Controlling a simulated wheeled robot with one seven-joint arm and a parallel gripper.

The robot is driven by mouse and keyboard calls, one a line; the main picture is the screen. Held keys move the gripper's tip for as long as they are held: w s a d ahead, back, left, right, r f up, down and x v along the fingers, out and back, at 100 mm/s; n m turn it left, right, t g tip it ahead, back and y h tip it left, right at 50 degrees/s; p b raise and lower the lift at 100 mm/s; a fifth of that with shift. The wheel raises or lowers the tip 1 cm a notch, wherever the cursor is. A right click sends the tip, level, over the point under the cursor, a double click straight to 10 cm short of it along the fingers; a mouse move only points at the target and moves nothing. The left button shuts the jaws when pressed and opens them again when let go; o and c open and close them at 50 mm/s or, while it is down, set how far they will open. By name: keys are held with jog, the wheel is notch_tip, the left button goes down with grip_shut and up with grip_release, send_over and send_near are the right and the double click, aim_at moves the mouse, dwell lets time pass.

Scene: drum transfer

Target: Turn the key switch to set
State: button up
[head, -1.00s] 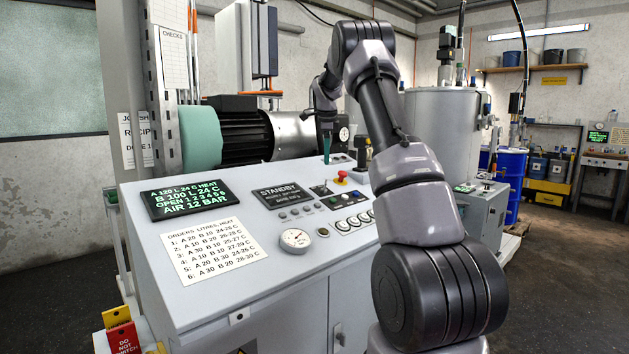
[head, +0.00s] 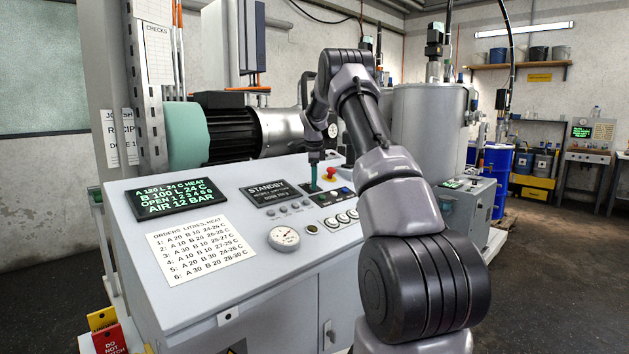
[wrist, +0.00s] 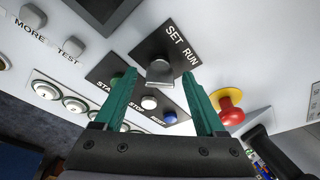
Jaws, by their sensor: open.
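The key switch (wrist: 159,71) is a grey knob on a black plate marked SET and RUN. In the wrist view it sits upper centre, between and just beyond the tips of my gripper (wrist: 160,78). The green fingers are apart with nothing between them, and they do not visibly touch the knob. In the head view my gripper (head: 314,178) points down over the console near the black switch plates. The knob itself is hard to make out there.
A red emergency button on a yellow base (wrist: 230,103) is close to the right finger. White and blue push buttons (wrist: 149,102) lie below the knob. A STANDBY display (head: 268,191), a gauge (head: 284,238) and a green-text screen (head: 176,203) are on the console (head: 200,310).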

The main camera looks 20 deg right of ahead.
grip_shut()
jog(key=shift+n, duration=0.3)
jog(key=n+t, duration=0.1)
jog(key=n, duration=0.3)
jog(key=n+t, duration=0.1)
jog(key=n, duration=0.3)
jog(key=shift+s+n, duration=0.1)
jog(key=shift+n, duration=0.3)
jog(key=n+t, duration=0.1)
jog(key=n, duration=0.3)
jog(key=shift+d, duration=0.1)
jog(key=shift+n+t+y, duration=0.3)
jog(key=shift+n+y, duration=0.3)
jog(key=shift+n, duration=1.6)
